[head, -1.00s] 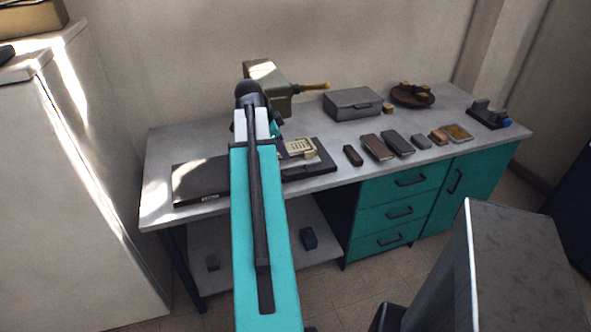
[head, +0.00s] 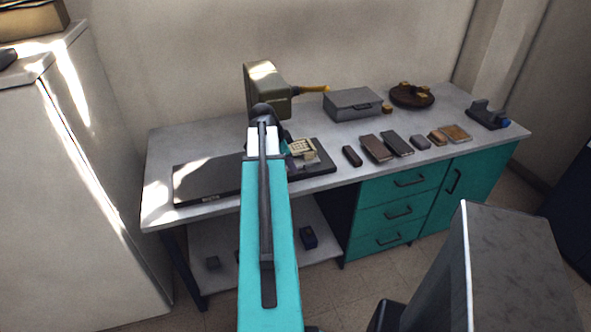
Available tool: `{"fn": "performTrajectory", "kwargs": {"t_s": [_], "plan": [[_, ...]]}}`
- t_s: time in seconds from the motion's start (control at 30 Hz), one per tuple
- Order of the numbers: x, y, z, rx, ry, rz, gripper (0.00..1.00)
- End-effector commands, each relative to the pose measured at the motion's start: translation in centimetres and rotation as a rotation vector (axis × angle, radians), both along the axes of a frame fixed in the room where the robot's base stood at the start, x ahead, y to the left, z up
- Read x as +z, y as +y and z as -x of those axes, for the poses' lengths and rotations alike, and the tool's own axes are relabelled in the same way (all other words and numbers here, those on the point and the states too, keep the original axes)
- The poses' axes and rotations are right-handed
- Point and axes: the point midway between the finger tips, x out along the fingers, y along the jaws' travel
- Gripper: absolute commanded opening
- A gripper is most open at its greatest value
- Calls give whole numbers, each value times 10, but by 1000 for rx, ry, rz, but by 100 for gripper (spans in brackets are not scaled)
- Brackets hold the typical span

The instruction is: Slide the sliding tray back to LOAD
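A long dark base (head: 205,182) lies on the left half of the worktop, in front of an olive-green machine (head: 265,88) with a yellow handle. On the base's right part sits a small tray-like piece with a beige block (head: 303,149) on it; this looks like the sliding tray, but I cannot read any LOAD mark. My teal arm crosses the base and hides its middle. My gripper is mostly hidden behind my wrist, close to the left side of the beige block. I cannot tell whether it touches the tray or how its fingers stand.
A grey lidded box (head: 352,103), a round brown dish (head: 412,96) and several small dark and brown blocks stand on the right of the worktop (head: 330,185). A dark stand (head: 487,115) is at the far right. Teal drawers (head: 398,210) are below. A white cabinet (head: 75,200) stands left.

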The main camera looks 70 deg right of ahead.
Motion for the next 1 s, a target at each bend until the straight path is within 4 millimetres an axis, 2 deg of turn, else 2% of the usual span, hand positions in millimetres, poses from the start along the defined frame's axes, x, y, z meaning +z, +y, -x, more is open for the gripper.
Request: {"fn": "performTrajectory", "kwargs": {"t_s": [0.53, 1.0], "plan": [[-45, -19, 10, -2, 1, -1, 30], [-51, -22, 11, -2, -1, 0, 30]]}}
